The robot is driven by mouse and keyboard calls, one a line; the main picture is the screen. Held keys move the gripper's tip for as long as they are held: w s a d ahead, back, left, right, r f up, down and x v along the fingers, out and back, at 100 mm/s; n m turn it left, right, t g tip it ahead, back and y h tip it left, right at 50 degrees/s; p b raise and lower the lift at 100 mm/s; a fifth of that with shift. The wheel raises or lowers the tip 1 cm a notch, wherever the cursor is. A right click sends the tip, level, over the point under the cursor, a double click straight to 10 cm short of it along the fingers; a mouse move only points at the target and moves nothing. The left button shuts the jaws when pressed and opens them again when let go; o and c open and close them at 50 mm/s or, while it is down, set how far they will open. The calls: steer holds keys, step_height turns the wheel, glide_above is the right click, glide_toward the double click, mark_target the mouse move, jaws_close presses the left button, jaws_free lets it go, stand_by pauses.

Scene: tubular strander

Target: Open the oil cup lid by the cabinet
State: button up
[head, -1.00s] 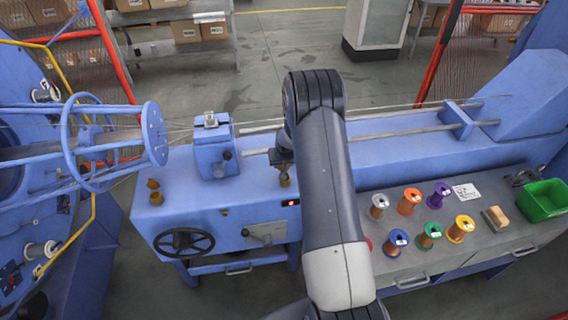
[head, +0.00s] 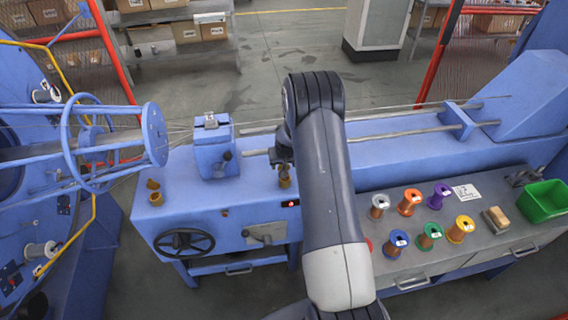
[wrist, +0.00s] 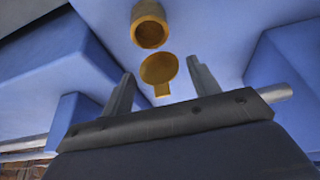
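A brass oil cup (head: 284,181) stands on the blue machine bed, just below my gripper (head: 282,158) in the head view. In the wrist view the cup (wrist: 149,28) shows a dark open mouth. Its round brass lid (wrist: 160,69) with a small tab lies beside the mouth, swung off it. My gripper (wrist: 160,67) is open, its two fingers apart on either side of the lid; I cannot tell whether either touches it. A second brass oil cup (head: 155,197) stands at the bed's left end.
A blue block (head: 215,150) stands left of my gripper and a black handwheel (head: 184,243) is on the front. The grey bench (head: 415,262) at right holds several wire spools and a green bin (head: 545,201). A grey cabinet (head: 374,30) stands at the back.

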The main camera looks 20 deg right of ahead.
steer(key=shift+o, duration=0.2)
steer(key=shift+r, duration=0.1)
steer(key=shift+r, duration=0.25)
steer(key=b+v, duration=0.3)
steer(key=v, duration=0.7)
steer(key=shift+s, duration=0.15)
steer(key=shift+p+x, duration=1.5)
steer(key=shift+x, duration=3.9)
steer(key=shift+a, duration=0.1)
